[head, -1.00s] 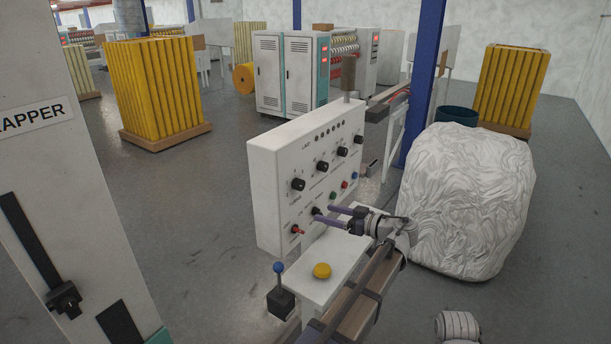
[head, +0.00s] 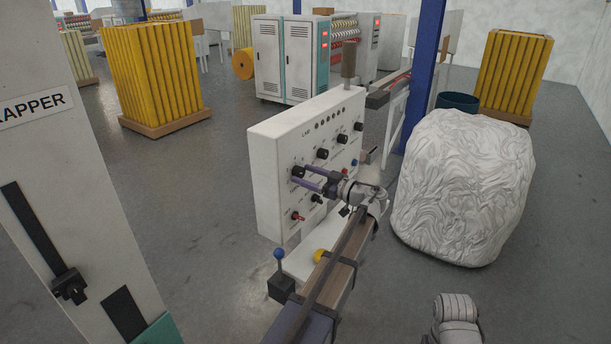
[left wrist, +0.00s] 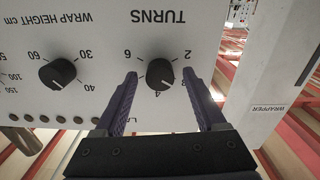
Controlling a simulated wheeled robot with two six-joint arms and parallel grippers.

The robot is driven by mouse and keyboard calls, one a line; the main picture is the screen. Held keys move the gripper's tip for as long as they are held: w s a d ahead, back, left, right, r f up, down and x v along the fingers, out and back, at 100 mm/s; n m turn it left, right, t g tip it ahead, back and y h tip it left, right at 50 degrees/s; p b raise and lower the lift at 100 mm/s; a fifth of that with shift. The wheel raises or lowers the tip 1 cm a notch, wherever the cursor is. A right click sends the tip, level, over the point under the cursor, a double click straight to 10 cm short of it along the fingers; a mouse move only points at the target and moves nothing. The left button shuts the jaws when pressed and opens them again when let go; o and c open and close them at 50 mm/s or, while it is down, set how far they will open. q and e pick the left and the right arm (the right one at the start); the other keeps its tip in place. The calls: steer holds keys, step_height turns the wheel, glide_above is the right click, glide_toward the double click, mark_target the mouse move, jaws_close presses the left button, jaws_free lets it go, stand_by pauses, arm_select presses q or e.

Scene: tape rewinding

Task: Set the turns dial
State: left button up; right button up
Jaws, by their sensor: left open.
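The turns dial (left wrist: 160,74) is a black round knob on the white control panel (head: 268,205), under an upside-down TURNS label in the left wrist view. Its pale pointer line seems to lie toward the lower right, near the 4; the exact mark is hard to read. It also shows at the panel's upper left in the head view (head: 298,171). My left gripper (left wrist: 159,72) is open, with one purple finger on each side of the dial. Whether the fingers touch it cannot be told. It also shows in the head view (head: 304,178). My right gripper is out of view.
The wrap height dial (left wrist: 58,74) sits beside the turns dial. Red and black switches lie below in the head view. A blue-knobbed lever (head: 279,255) and a yellow button (head: 320,256) stand before the panel. A large white wrapped bale (head: 465,190) is at the right.

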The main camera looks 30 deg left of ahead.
arm_select(q)
steer(key=shift+a, duration=0.25)
jaws_close()
stand_by(0.5)
